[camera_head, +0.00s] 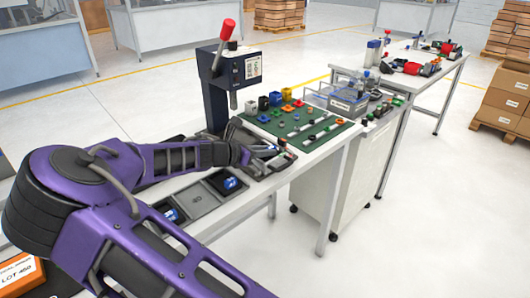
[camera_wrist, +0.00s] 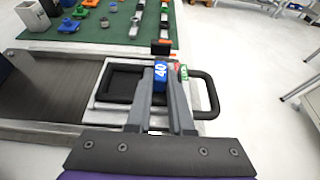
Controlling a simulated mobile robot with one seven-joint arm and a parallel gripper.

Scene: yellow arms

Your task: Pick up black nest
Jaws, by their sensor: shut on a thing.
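The black nest (camera_wrist: 125,84) is a dark square frame with an open pocket, on a pale plate in the wrist view. My gripper (camera_wrist: 164,80) is at its right side, its two grey fingers close together and shut there. A blue face marked 40 (camera_wrist: 160,72) shows between the fingertips, with small green and red pieces beside it. The exact contact is hidden by the fingers. In the head view my gripper (camera_head: 262,150) reaches low over the bench beside the press, and the nest is mostly hidden.
A black handle loop (camera_wrist: 210,95) stands right of the fingers. A green mat (camera_head: 300,122) with several small parts lies beyond. A dark press with a red lever (camera_head: 228,75) stands close behind the arm. A grey tray (camera_head: 203,204) with a blue block (camera_head: 229,182) lies in front.

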